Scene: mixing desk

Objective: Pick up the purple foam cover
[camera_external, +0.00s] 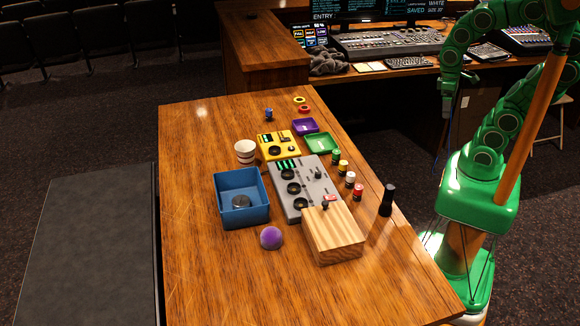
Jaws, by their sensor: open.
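The purple foam cover (271,237) is a small round purple piece with a greyish lower rim. It rests on the wooden desk (200,270), just below the blue bin and left of the wooden block. My green arm stands at the right of the desk. My gripper (447,108) hangs at the upper right, past the desk's right edge, far from the foam cover. It is open and small in this view. I see nothing between its fingers.
A blue bin (241,207) with a dark round item, a grey mixer panel (302,190) and a wooden block (335,237) surround the cover's upper side. A black microphone-like cylinder (387,200) stands near the right edge. Small coloured jars line the mixer. The desk's front is clear.

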